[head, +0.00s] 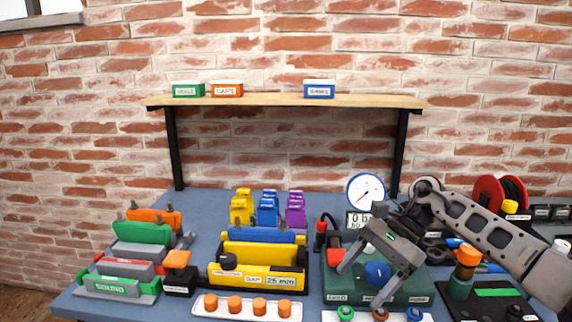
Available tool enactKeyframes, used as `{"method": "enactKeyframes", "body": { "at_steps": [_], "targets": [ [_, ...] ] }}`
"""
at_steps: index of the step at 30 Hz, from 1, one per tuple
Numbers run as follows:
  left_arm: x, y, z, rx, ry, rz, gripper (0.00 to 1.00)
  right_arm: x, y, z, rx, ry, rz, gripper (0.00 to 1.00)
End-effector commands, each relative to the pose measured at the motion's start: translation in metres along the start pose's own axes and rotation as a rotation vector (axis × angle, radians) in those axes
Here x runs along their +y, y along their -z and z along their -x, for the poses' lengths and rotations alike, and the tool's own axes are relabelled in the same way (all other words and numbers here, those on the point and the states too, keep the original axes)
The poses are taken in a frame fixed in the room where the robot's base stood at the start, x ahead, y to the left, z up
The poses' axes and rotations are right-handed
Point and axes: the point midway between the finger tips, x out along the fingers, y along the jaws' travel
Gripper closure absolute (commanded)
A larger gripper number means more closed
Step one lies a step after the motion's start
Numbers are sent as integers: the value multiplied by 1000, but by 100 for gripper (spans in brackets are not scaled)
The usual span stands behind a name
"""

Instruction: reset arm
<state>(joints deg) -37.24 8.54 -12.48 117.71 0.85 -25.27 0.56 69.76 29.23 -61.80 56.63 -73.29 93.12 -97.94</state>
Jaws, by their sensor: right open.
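My right arm comes in from the right edge, and my right gripper (360,287) hangs over the dark green gauge unit (400,294). Its two fingers are apart and point down and left, with nothing held between them. One finger is close to a red part (335,257) and the other to a blue knob (376,271) on the unit; I cannot tell whether either touches. The round white dial (366,190) stands behind the gripper. My left gripper is not in view.
A blue bench (190,205) is crowded with fixtures. A yellow gap fixture (258,278) and a tray (205,309) of orange caps stand left of the gripper. A wooden shelf (270,101) with small boxes is on the brick wall. Red reels (488,193) stand at right.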

Motion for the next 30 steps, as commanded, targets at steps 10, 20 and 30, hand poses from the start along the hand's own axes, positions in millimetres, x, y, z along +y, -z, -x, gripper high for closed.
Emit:
{"method": "enactKeyframes", "body": {
  "at_steps": [10,20,30],
  "targets": [
    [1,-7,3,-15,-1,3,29,-21,-107,-134,-847,259,-669,26],
    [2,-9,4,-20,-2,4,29,20,-60,-142,-1888,200,-1949,26],
    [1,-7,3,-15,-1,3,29,186,32,-205,1453,56,1607,26]
  ]
}}
